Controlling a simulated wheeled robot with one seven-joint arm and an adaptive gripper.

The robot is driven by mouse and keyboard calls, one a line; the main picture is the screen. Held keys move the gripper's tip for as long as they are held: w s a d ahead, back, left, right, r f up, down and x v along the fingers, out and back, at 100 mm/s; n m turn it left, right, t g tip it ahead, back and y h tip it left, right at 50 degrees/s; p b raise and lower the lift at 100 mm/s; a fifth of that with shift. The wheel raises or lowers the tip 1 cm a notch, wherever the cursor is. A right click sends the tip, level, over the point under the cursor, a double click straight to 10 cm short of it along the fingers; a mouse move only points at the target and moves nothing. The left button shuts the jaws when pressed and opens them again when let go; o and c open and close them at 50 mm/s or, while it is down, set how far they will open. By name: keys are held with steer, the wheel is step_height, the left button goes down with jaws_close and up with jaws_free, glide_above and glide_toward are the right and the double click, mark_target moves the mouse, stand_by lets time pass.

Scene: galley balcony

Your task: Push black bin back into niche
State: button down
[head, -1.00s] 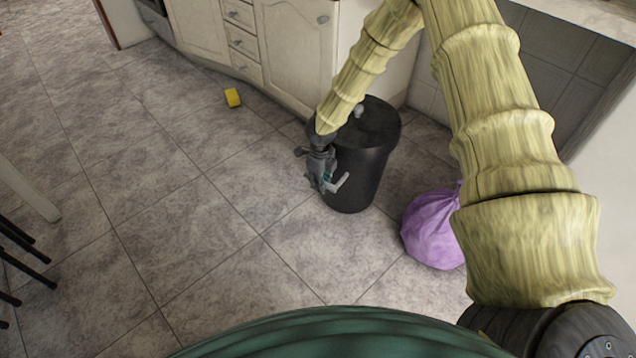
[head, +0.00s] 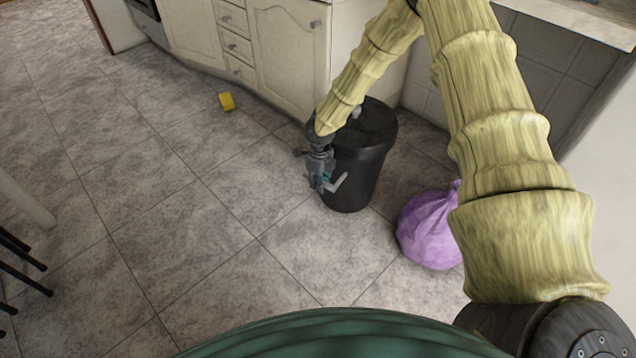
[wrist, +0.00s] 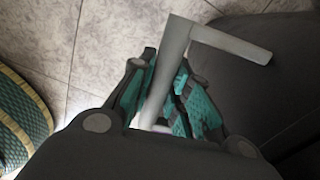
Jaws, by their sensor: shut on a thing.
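The black bin (head: 362,165) stands upright on the tiled floor, with its dark lid on, in front of the corner of the cream cabinets. My gripper (head: 322,178) is low at the bin's left front side. In the wrist view its teal-padded fingers are closed around a grey L-shaped handle bar (wrist: 222,42), whose bent end lies against or over the dark bin side (wrist: 285,85). Where the bar joins the bin is hidden. The niche (head: 545,62) is the tiled recess under the counter at the upper right, partly hidden behind my arm.
A purple tied bag (head: 428,232) sits on the floor right of the bin, close to the recess. A yellow block (head: 226,102) lies near the cream cabinets (head: 288,50). Black chair legs (head: 22,262) are at the left edge. The floor left of the bin is clear.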

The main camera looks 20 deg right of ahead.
mark_target(342, 163)
steer(key=shift+w+d+p, duration=0.3)
steer(key=shift+w+d, duration=0.45)
steer(key=shift+d, duration=1)
steer(key=shift+w+d+p, duration=0.35)
steer(key=shift+w+d, duration=0.35)
steer(key=shift+d, duration=1)
steer(key=shift+w+d+p, duration=0.3)
steer(key=shift+w+d, duration=0.45)
steer(key=shift+d, duration=1.25)
steer(key=shift+w+d, duration=0.4)
steer(key=shift+d, duration=0.45)
steer(key=shift+w+d, duration=0.4)
steer(key=shift+d, duration=0.4)
steer(key=c, duration=1.3)
jaws_free()
steer(key=o, duration=0.3)
steer(key=shift+s+f, duration=0.15)
steer(key=o, duration=1)
